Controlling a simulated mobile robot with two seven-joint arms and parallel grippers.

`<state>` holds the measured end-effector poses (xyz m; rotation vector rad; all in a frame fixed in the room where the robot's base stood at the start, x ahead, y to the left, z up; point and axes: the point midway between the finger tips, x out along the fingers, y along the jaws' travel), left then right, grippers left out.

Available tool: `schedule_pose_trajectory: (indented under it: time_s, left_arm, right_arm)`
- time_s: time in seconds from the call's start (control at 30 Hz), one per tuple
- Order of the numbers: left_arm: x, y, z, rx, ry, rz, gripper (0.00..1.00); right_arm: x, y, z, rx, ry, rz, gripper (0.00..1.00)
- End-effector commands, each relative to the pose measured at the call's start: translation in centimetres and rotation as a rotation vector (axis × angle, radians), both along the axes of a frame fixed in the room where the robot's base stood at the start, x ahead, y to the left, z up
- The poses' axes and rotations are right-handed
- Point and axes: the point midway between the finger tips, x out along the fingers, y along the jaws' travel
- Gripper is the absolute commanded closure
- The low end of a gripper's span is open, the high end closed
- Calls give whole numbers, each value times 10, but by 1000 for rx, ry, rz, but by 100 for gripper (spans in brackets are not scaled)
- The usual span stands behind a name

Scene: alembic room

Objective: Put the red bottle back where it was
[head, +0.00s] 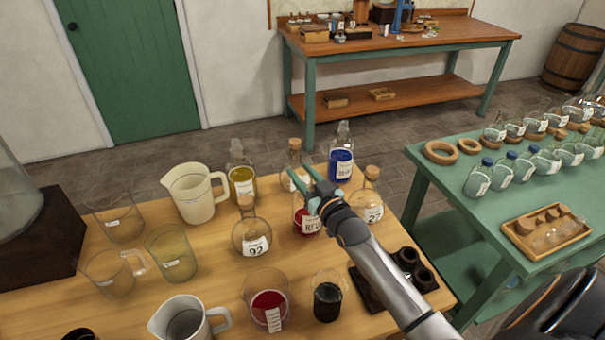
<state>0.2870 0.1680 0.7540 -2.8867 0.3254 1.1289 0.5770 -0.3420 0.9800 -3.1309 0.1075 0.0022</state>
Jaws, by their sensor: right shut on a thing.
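The red bottle (306,222), a clear bottle with red liquid and a label reading RED, is on or just above the wooden table (215,275); I cannot tell if its base touches. My right gripper (312,202), with green fingers, is shut on its upper part and hides its neck. The blue bottle (341,160) stands behind it to the right, and the yellow bottle (242,177) behind it to the left. A corked bottle (295,172) stands just behind the gripper. My left gripper is not in view.
A corked flask labelled 92 (252,237) is close on the left, another corked flask (371,204) close on the right. In front are a beaker of red liquid (267,300), a dark-filled glass (327,300) and a dark holed rack (407,265). Jugs and beakers crowd the left.

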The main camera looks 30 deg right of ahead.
Motion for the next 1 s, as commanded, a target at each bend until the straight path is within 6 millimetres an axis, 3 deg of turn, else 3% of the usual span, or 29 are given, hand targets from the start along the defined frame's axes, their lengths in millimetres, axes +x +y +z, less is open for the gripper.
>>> schedule_pose_trajectory:
  time_s: [0.2, 0.23, 0.5, 0.8, 1.0]
  left_arm:
    - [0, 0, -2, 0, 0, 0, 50]
    - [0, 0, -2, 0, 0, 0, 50]
    - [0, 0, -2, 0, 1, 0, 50]
    - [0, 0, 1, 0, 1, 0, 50]
    - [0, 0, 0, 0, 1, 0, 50]
  right_arm:
    - [0, 0, 0, 0, -6, 0, 100]
    - [0, 0, -3, 0, 1, 0, 56]
    - [0, 0, -3, 0, 1, 0, 27]
    - [0, 0, 2, 0, 1, 0, 27]
    - [-24, 2, -2, 0, 4, -1, 27]
